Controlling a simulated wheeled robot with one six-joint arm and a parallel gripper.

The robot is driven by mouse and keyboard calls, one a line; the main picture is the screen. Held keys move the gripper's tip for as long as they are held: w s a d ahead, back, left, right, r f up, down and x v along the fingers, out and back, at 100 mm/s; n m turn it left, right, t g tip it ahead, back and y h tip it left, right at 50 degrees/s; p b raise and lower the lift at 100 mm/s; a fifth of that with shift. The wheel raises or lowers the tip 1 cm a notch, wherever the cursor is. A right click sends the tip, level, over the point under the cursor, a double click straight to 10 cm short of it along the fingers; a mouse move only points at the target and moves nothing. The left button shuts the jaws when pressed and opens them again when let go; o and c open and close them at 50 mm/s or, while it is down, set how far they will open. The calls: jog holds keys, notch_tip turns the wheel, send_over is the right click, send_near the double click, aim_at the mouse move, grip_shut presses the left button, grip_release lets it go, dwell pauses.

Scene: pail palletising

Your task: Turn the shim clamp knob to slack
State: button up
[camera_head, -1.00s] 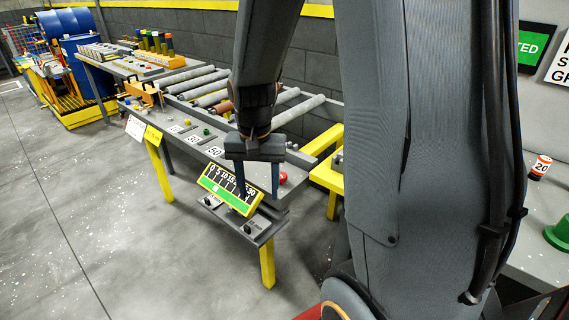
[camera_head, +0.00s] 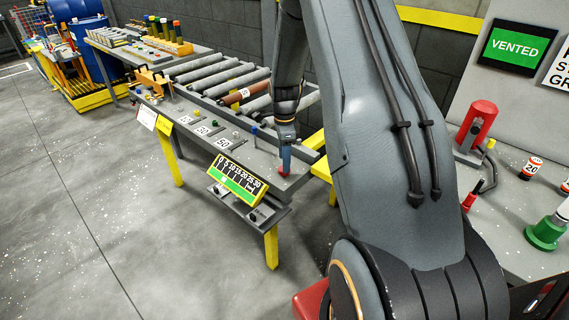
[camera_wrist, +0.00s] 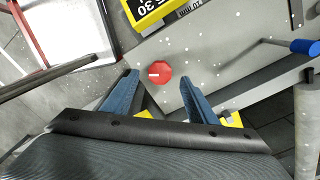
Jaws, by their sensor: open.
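A small red knob (camera_head: 284,171) stands on the near right corner of the grey bench (camera_head: 262,158). It shows in the wrist view as a round red cap (camera_wrist: 159,75) with a short white mark. My gripper (camera_head: 285,160) is above the knob with its blue fingers pointing down. In the wrist view my open gripper (camera_wrist: 158,85) has one finger on each side of the knob, with gaps on both sides. Whether the fingertips are down at the knob's height I cannot tell.
A yellow-framed scale display (camera_head: 236,180) stands at the bench's front edge, close to the knob. A crank with a blue handle (camera_wrist: 304,47) is on the other side in the wrist view. Rollers (camera_head: 222,82) run along the back. A "VENTED" sign (camera_head: 519,47) hangs at right.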

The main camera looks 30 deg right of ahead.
jog(key=shift+f+p, duration=0.4)
jog(key=shift+f, duration=1.25)
jog(key=c, duration=1.1)
jog(key=shift+o, duration=0.2)
